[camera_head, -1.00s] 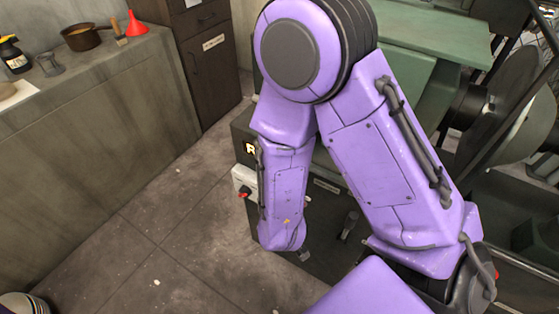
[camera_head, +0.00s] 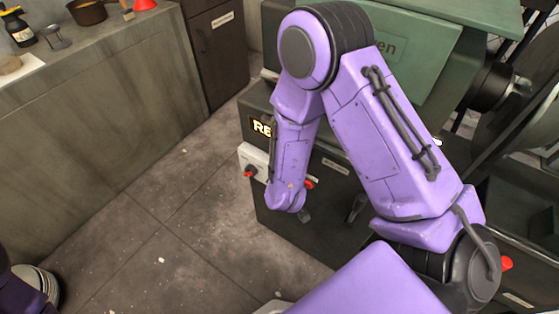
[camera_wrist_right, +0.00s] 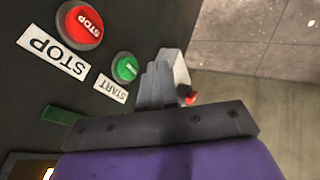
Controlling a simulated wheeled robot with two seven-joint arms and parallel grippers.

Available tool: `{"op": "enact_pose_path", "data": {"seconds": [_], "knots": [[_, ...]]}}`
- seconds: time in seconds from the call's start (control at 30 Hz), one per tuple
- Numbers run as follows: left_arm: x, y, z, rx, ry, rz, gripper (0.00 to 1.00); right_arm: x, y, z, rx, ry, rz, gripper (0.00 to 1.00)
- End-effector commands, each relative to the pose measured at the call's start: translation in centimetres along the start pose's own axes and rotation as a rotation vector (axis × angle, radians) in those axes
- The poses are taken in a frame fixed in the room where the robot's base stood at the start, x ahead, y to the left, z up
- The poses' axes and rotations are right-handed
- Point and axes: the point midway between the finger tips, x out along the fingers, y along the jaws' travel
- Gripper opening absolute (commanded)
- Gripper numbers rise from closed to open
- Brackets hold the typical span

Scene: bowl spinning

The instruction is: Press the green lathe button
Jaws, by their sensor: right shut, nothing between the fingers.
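The green button (camera_wrist_right: 126,68), with a START label (camera_wrist_right: 110,88), sits on the dark lathe panel in the right wrist view. My right gripper (camera_wrist_right: 156,80) is shut and empty, its fingertips just right of the green button in the picture; I cannot tell whether they touch the panel. The red STOP button (camera_wrist_right: 84,25) with its STOP label (camera_wrist_right: 54,56) is up and left of the green one.
A white box with a red knob (camera_head: 249,172) juts from the lathe's left side. A counter (camera_head: 100,100) with a pan (camera_head: 87,12) runs along the left. Open floor (camera_head: 190,230) lies between.

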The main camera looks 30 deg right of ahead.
Motion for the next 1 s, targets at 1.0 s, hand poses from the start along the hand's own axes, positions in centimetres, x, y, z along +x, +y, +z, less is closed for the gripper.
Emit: {"op": "enact_pose_path", "data": {"seconds": [1.0], "knots": [[-1.1,-0.1,-0.5,0.0,0.0,0.0,0.0,2.1,4.7,-0.1,0.008,0.003,0.011,0.0]]}}
